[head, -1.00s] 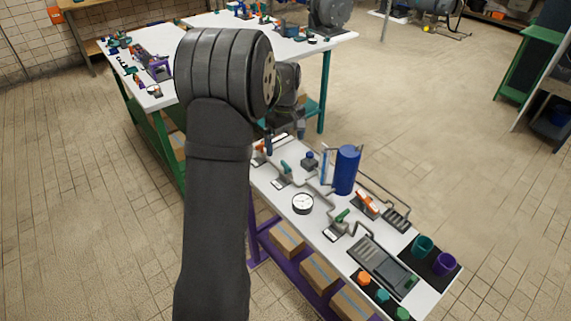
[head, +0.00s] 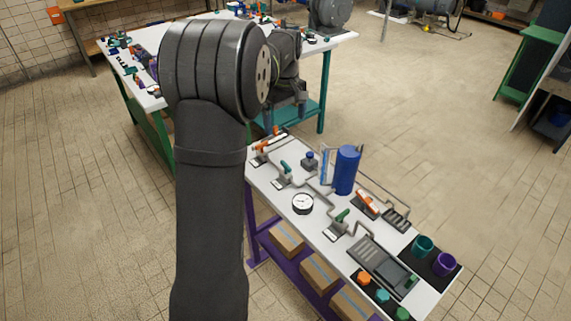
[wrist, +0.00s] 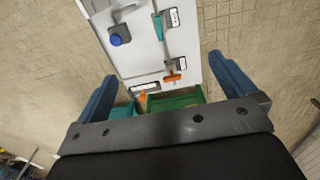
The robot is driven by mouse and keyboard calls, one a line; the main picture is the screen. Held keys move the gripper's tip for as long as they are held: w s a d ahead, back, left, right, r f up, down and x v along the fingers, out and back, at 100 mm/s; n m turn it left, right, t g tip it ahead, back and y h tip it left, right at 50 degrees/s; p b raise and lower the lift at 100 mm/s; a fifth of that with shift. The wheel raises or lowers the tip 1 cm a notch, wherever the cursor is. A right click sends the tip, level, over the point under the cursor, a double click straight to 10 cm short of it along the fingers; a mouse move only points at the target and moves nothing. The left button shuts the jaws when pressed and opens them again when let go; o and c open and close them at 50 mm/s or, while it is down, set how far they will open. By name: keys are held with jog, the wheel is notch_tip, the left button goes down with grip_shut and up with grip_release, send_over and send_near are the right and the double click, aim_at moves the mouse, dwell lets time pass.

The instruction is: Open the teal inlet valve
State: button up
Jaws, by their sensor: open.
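The teal valve handle (head: 286,167) sits on a pipe near the far end of the white-topped bench (head: 318,232). In the wrist view the teal handle (wrist: 158,27) lies near the top, roughly in line with the pipe, beyond the fingertips. My gripper (head: 286,115) is open and empty, above and past the bench's far end, apart from the handle. In the wrist view my gripper's (wrist: 162,68) blue fingers are spread wide on either side of the bench end. My arm covers part of the left of the head view.
An orange-handled valve (wrist: 173,77) lies nearer the gripper than the teal one. A blue-topped block (head: 309,161), a blue cylinder (head: 346,170), a gauge (head: 302,203) and a green-handled valve (head: 343,215) stand along the bench. Another table (head: 338,38) stands behind.

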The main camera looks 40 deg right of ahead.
aim_at(287, 172)
jog(key=shift+r, duration=1.1)
jog(key=c, duration=0.7)
jog(key=f+m, duration=1.8)
jog(key=m, duration=0.1)
jog(key=shift+s+d+f, duration=0.1)
jog(key=shift+d+f, duration=0.25)
